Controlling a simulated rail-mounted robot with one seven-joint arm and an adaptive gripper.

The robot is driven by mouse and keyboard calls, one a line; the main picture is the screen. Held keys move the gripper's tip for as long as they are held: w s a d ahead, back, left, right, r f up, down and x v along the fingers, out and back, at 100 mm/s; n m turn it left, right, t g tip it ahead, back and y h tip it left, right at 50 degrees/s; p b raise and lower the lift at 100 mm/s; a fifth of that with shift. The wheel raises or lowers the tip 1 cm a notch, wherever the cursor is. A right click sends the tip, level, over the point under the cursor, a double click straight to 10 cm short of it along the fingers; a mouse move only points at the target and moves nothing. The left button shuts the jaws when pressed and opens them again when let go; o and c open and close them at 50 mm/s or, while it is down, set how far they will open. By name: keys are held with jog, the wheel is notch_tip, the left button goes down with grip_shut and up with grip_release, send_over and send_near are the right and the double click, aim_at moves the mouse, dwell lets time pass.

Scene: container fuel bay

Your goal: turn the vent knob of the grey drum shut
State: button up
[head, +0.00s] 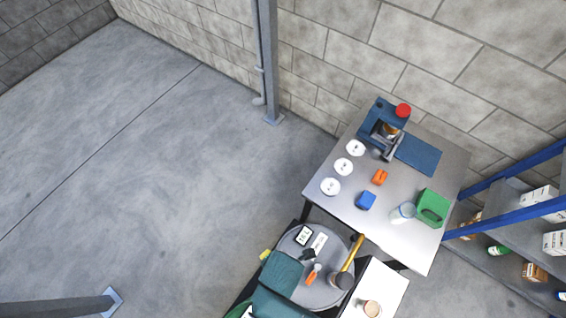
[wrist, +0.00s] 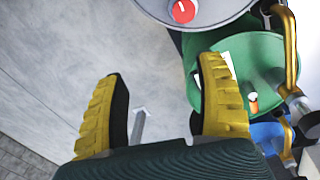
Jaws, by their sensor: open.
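The grey drum's round lid (head: 332,260) shows low in the head view, partly covered by my teal gripper (head: 286,254). It also shows at the top edge of the wrist view (wrist: 225,14), where a red knob (wrist: 183,10) with a white mark sits on it, partly cut by the frame edge. In the wrist view my gripper (wrist: 163,72) has its two yellow-ribbed fingers wide apart, with nothing between them but floor in the background. The knob lies above the right fingertip in the picture, apart from it. I cannot tell whether the vent is shut.
A green drum (wrist: 262,72) and a blue drum (wrist: 266,134) stand close by, with yellow-handled fittings near the right finger. The metal table (head: 400,235) holds a blue device, white discs, a green can (head: 432,207) and small parts. Shelving stands at right; floor at left is clear.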

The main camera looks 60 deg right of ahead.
jog(key=shift+n+g, duration=0.5)
jog(key=shift+g, duration=0.1)
jog(key=s+f+b, duration=0.1)
jog(key=f, duration=0.5)
jog(key=s+f+b, duration=0.1)
jog(key=f+b, duration=0.1)
jog(key=f, duration=0.5)
jog(key=s+f+b, duration=0.1)
jog(key=f, duration=0.5)
jog(key=shift+s+f+b, duration=0.15)
jog(key=shift+s+b, duration=0.05)
jog(key=shift+b, duration=0.2)
jog(key=c, duration=1.2)
